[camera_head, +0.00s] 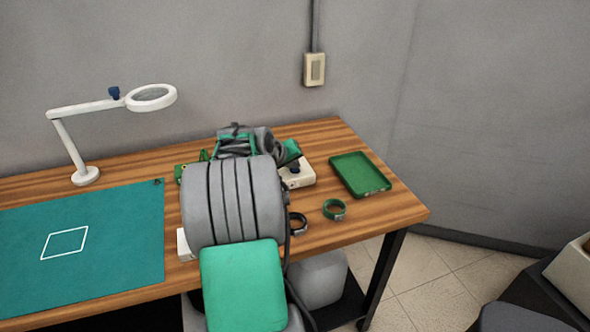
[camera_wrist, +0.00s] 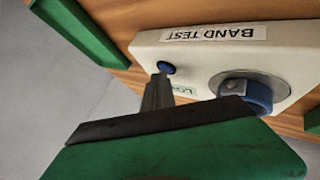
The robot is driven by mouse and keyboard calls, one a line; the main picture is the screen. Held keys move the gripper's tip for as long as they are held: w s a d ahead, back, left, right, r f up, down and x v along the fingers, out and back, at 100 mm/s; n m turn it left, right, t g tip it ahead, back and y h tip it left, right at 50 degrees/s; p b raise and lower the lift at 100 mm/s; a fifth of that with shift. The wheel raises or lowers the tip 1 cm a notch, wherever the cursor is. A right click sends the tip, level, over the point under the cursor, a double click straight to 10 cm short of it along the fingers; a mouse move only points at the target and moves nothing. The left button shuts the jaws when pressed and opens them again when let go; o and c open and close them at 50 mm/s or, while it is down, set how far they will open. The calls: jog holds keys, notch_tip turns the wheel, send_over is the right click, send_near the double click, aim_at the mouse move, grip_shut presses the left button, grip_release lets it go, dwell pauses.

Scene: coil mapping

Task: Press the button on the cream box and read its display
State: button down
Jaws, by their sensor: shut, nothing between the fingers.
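The cream box (camera_wrist: 205,55) fills the upper right of the wrist view, with an upside-down "BAND TEST" label (camera_wrist: 214,33). A blue band (camera_wrist: 250,92) sits around a grey round fitting on the box. In the head view the cream box (camera_head: 303,174) is partly hidden by my arm.
A green tray (camera_head: 360,175) lies right of the box near the table's (camera_head: 395,218) right edge. A green ring (camera_head: 334,209) and a dark ring (camera_head: 298,223) lie in front. A magnifier lamp (camera_head: 85,176) and teal mat (camera_head: 110,240) are at left.

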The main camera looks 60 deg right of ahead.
aim_at(293, 171)
jog(key=shift+r+p, duration=0.5)
jog(key=shift+r, duration=0.25)
jog(key=shift+r+p, duration=1.65)
jog(key=shift+r, duration=0.95)
